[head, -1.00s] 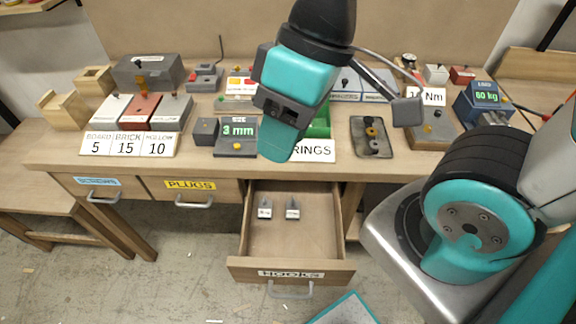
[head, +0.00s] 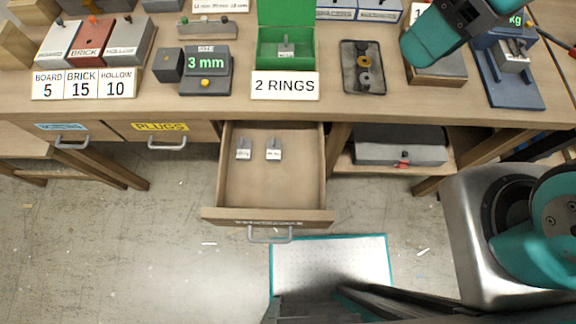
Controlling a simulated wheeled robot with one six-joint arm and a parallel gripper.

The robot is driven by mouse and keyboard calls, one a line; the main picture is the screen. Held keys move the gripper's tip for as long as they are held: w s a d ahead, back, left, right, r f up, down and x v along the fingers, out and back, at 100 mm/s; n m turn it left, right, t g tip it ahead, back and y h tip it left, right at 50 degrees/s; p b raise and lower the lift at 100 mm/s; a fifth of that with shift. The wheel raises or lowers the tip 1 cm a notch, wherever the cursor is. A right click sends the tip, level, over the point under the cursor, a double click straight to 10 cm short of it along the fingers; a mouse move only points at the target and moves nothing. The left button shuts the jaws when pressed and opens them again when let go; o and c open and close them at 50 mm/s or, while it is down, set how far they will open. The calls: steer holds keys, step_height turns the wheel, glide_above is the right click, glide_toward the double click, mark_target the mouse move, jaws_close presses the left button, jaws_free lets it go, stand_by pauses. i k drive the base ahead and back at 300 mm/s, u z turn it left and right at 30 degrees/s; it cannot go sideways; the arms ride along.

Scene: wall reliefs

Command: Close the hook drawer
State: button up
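The hook drawer (head: 270,216) is pulled out below the table's front edge. It is a light wooden drawer with a grey bar handle (head: 270,237) and a label on its front (head: 269,222), now seen at a steep angle. Two small grey tagged pieces (head: 243,150) and (head: 273,150) lie inside, near the back. The teal and dark end of my arm, with my gripper (head: 432,42), is at the upper right above the table, apart from the drawer. Its fingertips cannot be made out.
The screws drawer (head: 76,133) and plugs drawer (head: 162,131) at left are shut. A grey case (head: 400,151) sits on a shelf right of the open drawer. A teal-edged panel (head: 333,258) lies below. The floor at lower left is clear.

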mark_target(289, 193)
steer(key=z, duration=0.05)
steer(key=k, duration=0.45)
steer(key=u, duration=1.1)
steer(key=k, duration=0.5)
steer(key=u, duration=0.05)
